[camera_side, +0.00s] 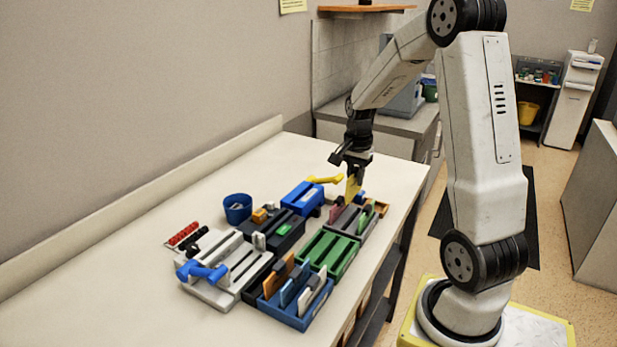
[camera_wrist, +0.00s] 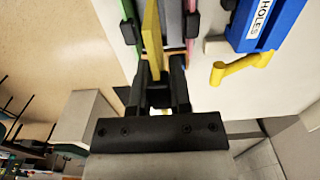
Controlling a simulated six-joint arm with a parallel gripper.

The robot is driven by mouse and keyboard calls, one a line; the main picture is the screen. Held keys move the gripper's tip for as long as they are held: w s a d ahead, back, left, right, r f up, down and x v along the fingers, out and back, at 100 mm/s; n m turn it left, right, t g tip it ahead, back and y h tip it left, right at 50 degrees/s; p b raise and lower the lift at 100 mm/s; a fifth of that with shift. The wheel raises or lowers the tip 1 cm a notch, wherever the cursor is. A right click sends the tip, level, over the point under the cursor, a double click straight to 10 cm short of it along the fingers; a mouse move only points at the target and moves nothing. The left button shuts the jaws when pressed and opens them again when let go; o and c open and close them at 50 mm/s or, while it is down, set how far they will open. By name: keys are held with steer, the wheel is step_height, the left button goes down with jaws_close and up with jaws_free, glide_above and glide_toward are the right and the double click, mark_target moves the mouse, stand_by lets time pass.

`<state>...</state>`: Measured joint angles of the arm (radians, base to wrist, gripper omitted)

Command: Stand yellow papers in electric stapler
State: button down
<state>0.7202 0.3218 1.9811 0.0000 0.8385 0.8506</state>
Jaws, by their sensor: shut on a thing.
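My gripper (camera_side: 353,168) points down over the far end of the row of desk items and is shut on the yellow papers (camera_side: 352,188). In the wrist view the yellow papers (camera_wrist: 151,38) stand on edge between my fingers. They are just above or within the grey rack (camera_side: 345,221); I cannot tell whether they touch it. The electric stapler cannot be told for sure; a black slotted unit (camera_side: 288,237) stands left of the green rack.
A blue unit marked HOLES (camera_wrist: 270,22) with a yellow handle (camera_wrist: 236,70) stands close beside my gripper. A green slotted rack (camera_side: 325,254), a blue rack (camera_side: 284,308) with upright pieces, a white unit with a blue handle (camera_side: 203,271) and a blue cup (camera_side: 237,212) crowd the table.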

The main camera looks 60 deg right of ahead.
steer(key=shift+w, duration=0.15)
steer(key=w+a+r, duration=0.1)
steer(key=w+a, duration=1.3)
steer(key=shift+w+a+r, duration=0.15)
steer(key=shift+w+r, duration=0.15)
steer(key=shift+w, duration=0.05)
steer(key=shift+f, duration=0.15)
steer(key=shift+f, duration=4.25)
